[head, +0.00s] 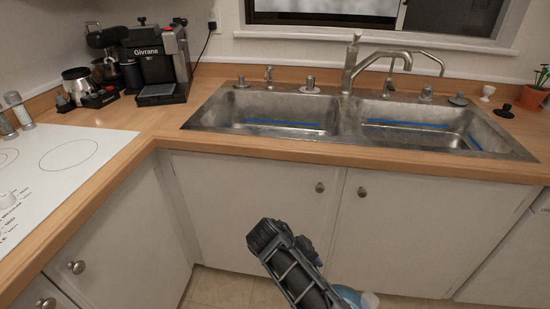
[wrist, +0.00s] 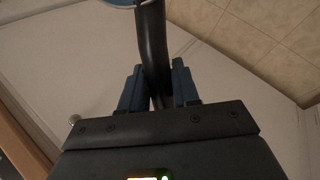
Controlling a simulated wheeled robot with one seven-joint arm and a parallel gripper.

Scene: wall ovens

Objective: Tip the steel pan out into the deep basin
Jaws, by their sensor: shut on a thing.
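My gripper (wrist: 157,82) is shut on a dark handle (wrist: 151,40) in the wrist view, with one blue finger on each side. The handle runs up to the steel pan (wrist: 130,2), of which only a sliver of rim shows at the top edge. The pan's contents are out of sight. In the head view the sink has a left basin (head: 240,107) and a right basin (head: 390,108); I cannot tell which is deeper. Blue strips show inside both. My arm is in front of the cabinets, below the counter; the gripper is not clearly seen there.
A faucet (head: 351,65) stands behind the divider between the basins. A coffee machine (head: 160,65) is on the counter at left, near a white cooktop (head: 70,155). A potted plant (head: 535,93) stands at far right. The wooden counter edge (head: 330,153) runs before the sink.

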